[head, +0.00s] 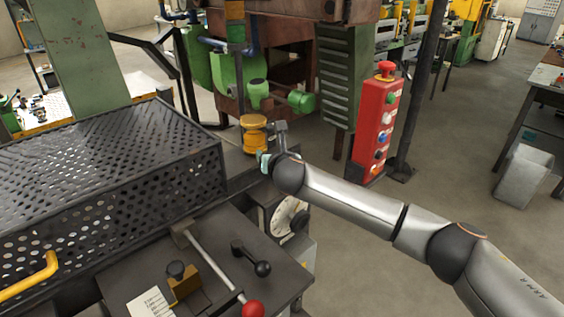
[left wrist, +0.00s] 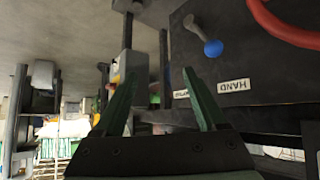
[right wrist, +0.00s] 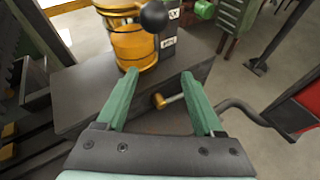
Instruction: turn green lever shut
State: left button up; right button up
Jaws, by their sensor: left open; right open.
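No part is plainly marked as the green lever. In the head view a green fitting (head: 258,94) with a green rounded cylinder beside it stands behind the yellow cylinder; whether it is a lever I cannot tell. My right gripper (head: 264,162) is just in front of the yellow cylinder (head: 254,134), its fingers partly hidden by its wrist. In the right wrist view the right gripper (right wrist: 160,75) is open and empty, with a small brass-coloured fitting (right wrist: 168,101) showing between its fingers. My left gripper (left wrist: 158,78) is open and empty in the left wrist view, and outside the head view.
A black perforated guard (head: 120,150) fills the left. A red-knobbed lever (head: 252,308) and a black-knobbed lever (head: 262,268) are on the near panel. A red button post (head: 376,120) stands right of centre. A blue-knobbed lever (left wrist: 212,47) is near my left gripper. Open floor lies at right.

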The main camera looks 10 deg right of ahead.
jog(key=v, duration=1)
jog(key=shift+s+d+r+b, duration=0.2)
jog(key=shift+s+r+b, duration=0.1)
jog(key=shift+b, duration=0.1)
